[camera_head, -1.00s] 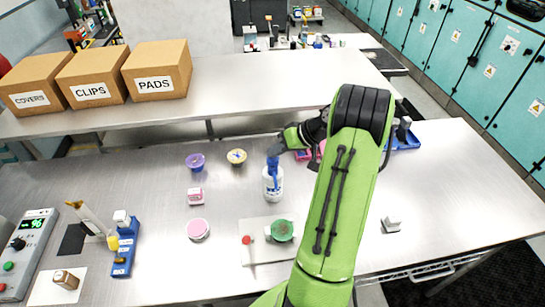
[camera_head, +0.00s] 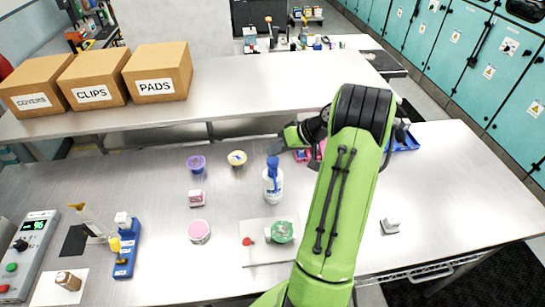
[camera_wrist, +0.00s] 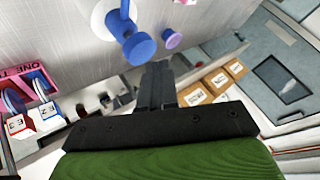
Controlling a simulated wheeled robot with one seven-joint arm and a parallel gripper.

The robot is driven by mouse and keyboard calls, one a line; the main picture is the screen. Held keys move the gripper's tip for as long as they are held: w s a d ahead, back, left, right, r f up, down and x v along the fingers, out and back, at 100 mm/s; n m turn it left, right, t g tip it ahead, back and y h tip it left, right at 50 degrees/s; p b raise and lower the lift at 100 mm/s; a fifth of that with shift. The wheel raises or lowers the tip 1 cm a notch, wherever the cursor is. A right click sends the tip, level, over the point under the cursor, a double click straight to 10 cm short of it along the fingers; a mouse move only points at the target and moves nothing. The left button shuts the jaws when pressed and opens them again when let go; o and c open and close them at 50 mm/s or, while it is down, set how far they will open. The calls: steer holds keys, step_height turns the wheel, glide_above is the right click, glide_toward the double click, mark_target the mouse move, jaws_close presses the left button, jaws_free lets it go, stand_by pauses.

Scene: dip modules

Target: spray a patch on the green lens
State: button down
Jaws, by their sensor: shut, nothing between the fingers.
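The green lens (camera_head: 281,232) lies on a pale square mat (camera_head: 265,254) at the front middle of the bench. A small red piece (camera_head: 248,241) lies on the mat to its left. A white spray bottle (camera_head: 273,190) with a blue head (camera_head: 273,164) stands upright behind the mat. My gripper (camera_head: 281,149) is shut and empty, just above and behind the blue head. In the wrist view the closed fingers (camera_wrist: 155,80) point toward the blue head (camera_wrist: 139,48); I cannot tell whether they touch it. A patch on the lens is too small to make out clearly.
Pink and blue trays stand beyond my arm. A white block (camera_head: 391,225) stands right. The right bench front is mostly clear.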

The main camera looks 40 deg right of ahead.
mark_target(276, 160)
step_height(276, 160, up, 6)
steer(key=p, duration=0.5)
steer(key=shift+f, duration=0.1)
stand_by(0.6)
